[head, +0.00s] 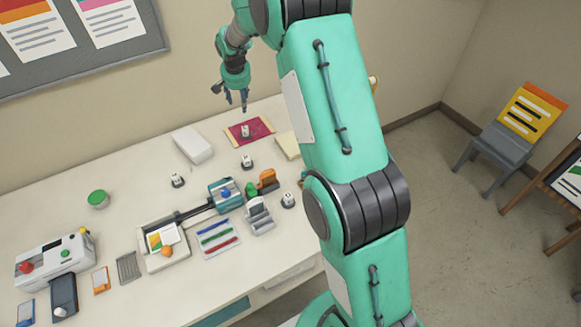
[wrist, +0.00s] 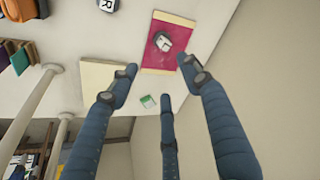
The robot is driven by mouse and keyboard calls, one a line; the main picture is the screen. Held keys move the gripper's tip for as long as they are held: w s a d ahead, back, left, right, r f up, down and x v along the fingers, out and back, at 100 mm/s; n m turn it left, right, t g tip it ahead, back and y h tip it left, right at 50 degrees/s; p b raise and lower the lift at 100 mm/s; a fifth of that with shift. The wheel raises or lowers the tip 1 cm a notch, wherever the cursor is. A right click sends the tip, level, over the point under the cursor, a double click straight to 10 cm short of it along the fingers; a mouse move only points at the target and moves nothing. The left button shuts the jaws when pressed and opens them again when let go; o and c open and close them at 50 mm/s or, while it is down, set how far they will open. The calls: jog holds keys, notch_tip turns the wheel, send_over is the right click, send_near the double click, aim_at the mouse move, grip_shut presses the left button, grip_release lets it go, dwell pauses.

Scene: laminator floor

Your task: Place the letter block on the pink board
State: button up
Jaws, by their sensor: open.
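The pink board (head: 262,127) lies flat at the back of the table, with cream strips at its ends; it also shows in the wrist view (wrist: 172,62). A white letter block (head: 245,131) with a dark base stands on the board; the wrist view shows it too (wrist: 163,42), its letter unclear. Similar white blocks (head: 247,162) stand in front of the board, one of them marked R (wrist: 106,4). My gripper (head: 237,101) is above and behind the board, fingers spread and pointing down. Nothing is between its fingers, and it is apart from the block.
A pale yellow pad (head: 287,146) lies right of the board, and a white box (head: 193,145) lies left. A teal trimmer (head: 226,196), an orange tape dispenser (head: 263,182) and a laminator (head: 55,259) stand nearer. The wall rises close behind the board.

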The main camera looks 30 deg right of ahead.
jog(key=s+a+r+n+t, duration=0.1)
jog(key=s+a+r+n, duration=0.15)
jog(key=s+r, duration=1)
jog(key=s+a+r+n, duration=0.1)
jog(key=s+a+r, duration=0.3)
jog(key=s+r, duration=0.85)
jog(key=s+a+f+n, duration=0.1)
jog(key=s, duration=1.4)
jog(key=s+a+f+n+t+y, duration=0.1)
jog(key=s+a+n, duration=0.1)
jog(key=s, duration=1.4)
jog(key=shift+s+a+f, duration=0.15)
jog(key=shift+s+f, duration=0.1)
jog(key=shift+f, duration=0.05)
notch_tip(320, 180, down, 5)
jog(key=b, duration=0.5)
jog(key=shift+f, duration=0.1)
